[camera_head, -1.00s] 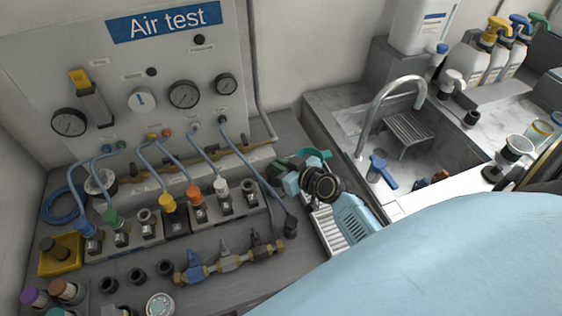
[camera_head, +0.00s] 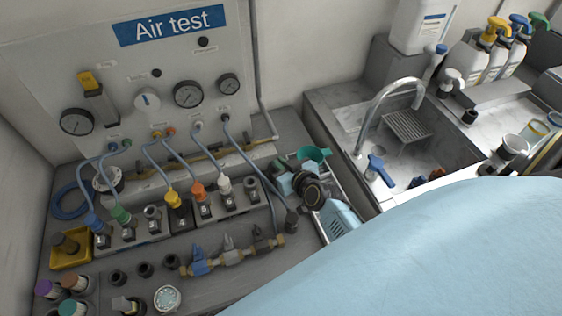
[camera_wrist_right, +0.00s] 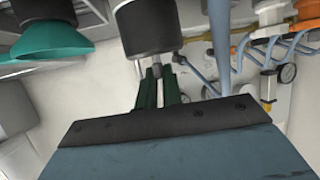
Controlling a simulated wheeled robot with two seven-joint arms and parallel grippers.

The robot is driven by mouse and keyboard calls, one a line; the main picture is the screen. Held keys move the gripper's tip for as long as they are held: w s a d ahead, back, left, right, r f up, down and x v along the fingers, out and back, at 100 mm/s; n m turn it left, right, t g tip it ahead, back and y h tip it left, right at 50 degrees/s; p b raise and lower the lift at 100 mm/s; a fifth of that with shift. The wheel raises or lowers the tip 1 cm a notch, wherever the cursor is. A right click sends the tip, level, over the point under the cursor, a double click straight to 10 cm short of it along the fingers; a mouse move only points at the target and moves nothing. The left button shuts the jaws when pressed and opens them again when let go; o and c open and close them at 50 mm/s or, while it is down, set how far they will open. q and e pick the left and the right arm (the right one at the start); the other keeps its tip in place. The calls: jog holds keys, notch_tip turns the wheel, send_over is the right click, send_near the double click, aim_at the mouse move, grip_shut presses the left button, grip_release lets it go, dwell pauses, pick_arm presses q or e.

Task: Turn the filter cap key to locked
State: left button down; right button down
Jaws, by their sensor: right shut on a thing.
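My right gripper (camera_head: 279,166) is above the bench's right end, near a tray. In the right wrist view its dark green fingers (camera_wrist_right: 160,88) are shut on a thin grey stem (camera_wrist_right: 157,71) under a dark cylinder (camera_wrist_right: 145,25). I cannot tell for sure whether this piece is the filter cap key; its far end is out of frame. In the head view my wrist and small size hide its details. A row of numbered blocks holds coloured caps, among them a yellow cap (camera_head: 174,198) and an orange cap (camera_head: 198,190). My left gripper is not in view.
A teal cup (camera_head: 314,154) is beside my right wrist. The "Air test" panel (camera_head: 230,55) with gauges and hoses stands behind. A brass valve manifold (camera_head: 232,257) lies in front of the blocks. A sink with a tap (camera_head: 385,98) is to the right.

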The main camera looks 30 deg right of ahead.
dwell(0.6)
jog(key=c, duration=1.5)
grip_release()
jog(key=shift+c, duration=0.2)
jog(key=v, duration=1.3)
jog(key=shift+s+r, duration=0.15)
